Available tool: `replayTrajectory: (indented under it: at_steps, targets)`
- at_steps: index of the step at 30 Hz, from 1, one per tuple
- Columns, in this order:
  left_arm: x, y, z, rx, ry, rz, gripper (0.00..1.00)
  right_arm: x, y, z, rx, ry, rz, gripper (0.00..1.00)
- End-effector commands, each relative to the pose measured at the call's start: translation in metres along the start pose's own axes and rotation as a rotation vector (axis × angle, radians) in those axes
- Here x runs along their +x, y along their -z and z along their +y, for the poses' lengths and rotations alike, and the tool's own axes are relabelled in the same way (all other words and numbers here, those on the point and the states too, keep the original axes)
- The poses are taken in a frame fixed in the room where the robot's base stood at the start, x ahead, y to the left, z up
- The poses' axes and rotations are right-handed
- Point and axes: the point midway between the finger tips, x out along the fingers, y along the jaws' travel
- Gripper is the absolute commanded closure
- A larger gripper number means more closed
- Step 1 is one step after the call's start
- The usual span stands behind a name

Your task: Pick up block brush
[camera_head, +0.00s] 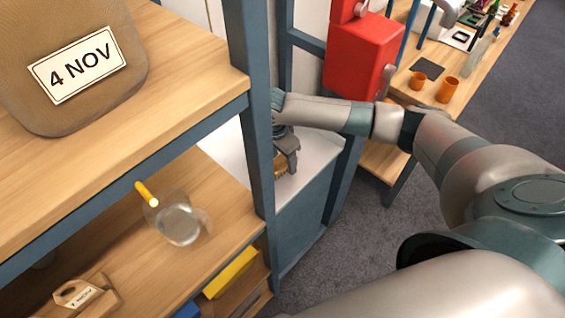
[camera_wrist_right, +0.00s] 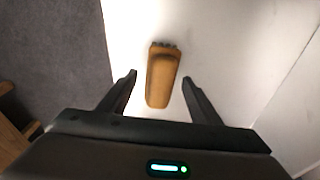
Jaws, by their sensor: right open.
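The block brush (camera_wrist_right: 162,80) has an orange-brown wooden body with dark bristles showing at its far end. It lies on a white surface (camera_wrist_right: 230,50). In the head view a small part of the brush (camera_head: 280,167) shows beside my right gripper (camera_head: 287,158), which hides the rest. In the right wrist view my right gripper (camera_wrist_right: 160,79) is open, with one finger on each side of the brush. A gap shows between each finger and the brush, and I cannot tell the height of the fingers above it. My left gripper is not in view.
A blue-framed wooden shelf (camera_head: 190,105) stands at the left, its post close to my right gripper. It holds a sack marked "4 NOV" (camera_head: 75,68) and a glass jug (camera_head: 178,222). A red machine (camera_head: 355,55) stands behind, near a bench with orange cups (camera_head: 447,89).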

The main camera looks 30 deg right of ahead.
Motion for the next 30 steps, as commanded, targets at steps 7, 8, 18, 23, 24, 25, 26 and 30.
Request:
replayTrajectory:
  at_steps: [7, 8, 18, 23, 24, 25, 26, 30]
  targets:
    - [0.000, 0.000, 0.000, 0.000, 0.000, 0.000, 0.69, 0.000, 0.000, 0.000, 0.000, 0.000, 0.000, 0.89]
    - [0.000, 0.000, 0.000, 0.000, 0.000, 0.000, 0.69, 0.000, 0.000, 0.000, 0.000, 0.000, 0.000, 0.89]
    - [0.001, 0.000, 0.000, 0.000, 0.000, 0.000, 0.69, -0.003, 0.000, -0.001, 0.001, 0.001, -0.001, 0.89]
    - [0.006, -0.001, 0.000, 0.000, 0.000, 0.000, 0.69, -0.014, 0.002, -0.001, 0.001, 0.003, -0.001, 0.89]
    - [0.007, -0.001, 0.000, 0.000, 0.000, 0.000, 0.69, -0.018, 0.003, -0.001, 0.001, 0.003, -0.001, 0.89]
    - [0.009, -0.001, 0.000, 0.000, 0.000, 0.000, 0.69, -0.022, 0.004, -0.001, 0.001, 0.003, 0.000, 0.89]
    - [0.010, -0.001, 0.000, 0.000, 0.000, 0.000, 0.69, -0.027, 0.004, -0.001, 0.001, 0.004, -0.001, 0.89]
    - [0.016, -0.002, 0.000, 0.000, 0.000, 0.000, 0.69, -0.044, 0.017, 0.008, 0.003, 0.001, 0.000, 0.89]
